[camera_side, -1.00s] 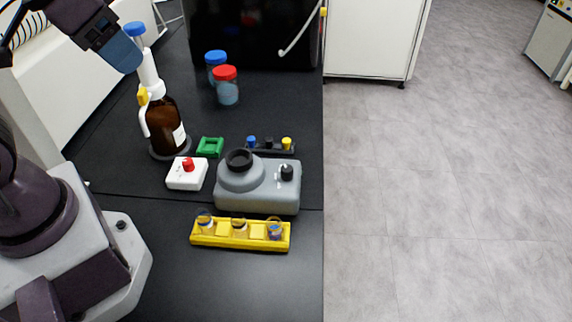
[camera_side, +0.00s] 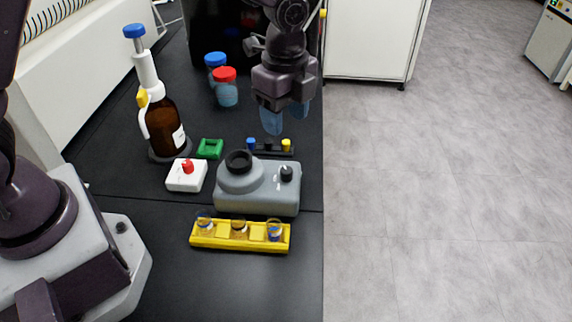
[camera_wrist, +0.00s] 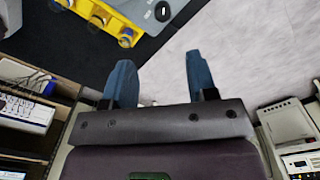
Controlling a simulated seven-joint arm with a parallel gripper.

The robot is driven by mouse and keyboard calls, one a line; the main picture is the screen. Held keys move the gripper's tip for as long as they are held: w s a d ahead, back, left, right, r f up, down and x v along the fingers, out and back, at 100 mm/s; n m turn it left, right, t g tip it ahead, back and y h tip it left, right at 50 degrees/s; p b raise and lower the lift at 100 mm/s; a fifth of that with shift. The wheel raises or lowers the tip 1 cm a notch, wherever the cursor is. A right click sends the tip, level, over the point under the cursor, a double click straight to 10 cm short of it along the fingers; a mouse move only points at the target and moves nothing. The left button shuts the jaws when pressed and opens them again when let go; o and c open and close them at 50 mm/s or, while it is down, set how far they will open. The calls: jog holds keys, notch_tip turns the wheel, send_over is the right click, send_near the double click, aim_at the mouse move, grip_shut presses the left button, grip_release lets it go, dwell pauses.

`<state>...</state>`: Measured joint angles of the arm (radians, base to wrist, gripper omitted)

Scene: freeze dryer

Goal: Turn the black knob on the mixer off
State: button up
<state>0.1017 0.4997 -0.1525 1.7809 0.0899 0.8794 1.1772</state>
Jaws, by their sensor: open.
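The grey mixer (camera_side: 257,197) stands on the black bench with a black round cup on its left part. Its black knob (camera_side: 287,173) is on the right part of its top. In the wrist view the knob (camera_wrist: 162,11) shows near the top edge with a white mark on it. My gripper (camera_side: 286,124) is open and empty, with blue fingers pointing down. It hangs above and behind the mixer, apart from the knob. Its fingers also show in the wrist view (camera_wrist: 160,75), spread apart below the knob.
A yellow rack (camera_side: 216,242) with vials is in front of the mixer. A white box with a red knob (camera_side: 186,178), a green holder (camera_side: 209,149) and a brown bottle (camera_side: 166,128) stand to its left. A small dark rack (camera_side: 268,151) is behind it. The bench ends just right of the mixer.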

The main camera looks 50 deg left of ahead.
aim_at(286, 169)
notch_tip(286, 169, down, 13)
jog(key=shift+w+r+m, duration=0.1)
jog(key=shift+r+m, duration=0.1)
jog(key=shift+m, duration=0.8)
jog(key=c, duration=0.9)
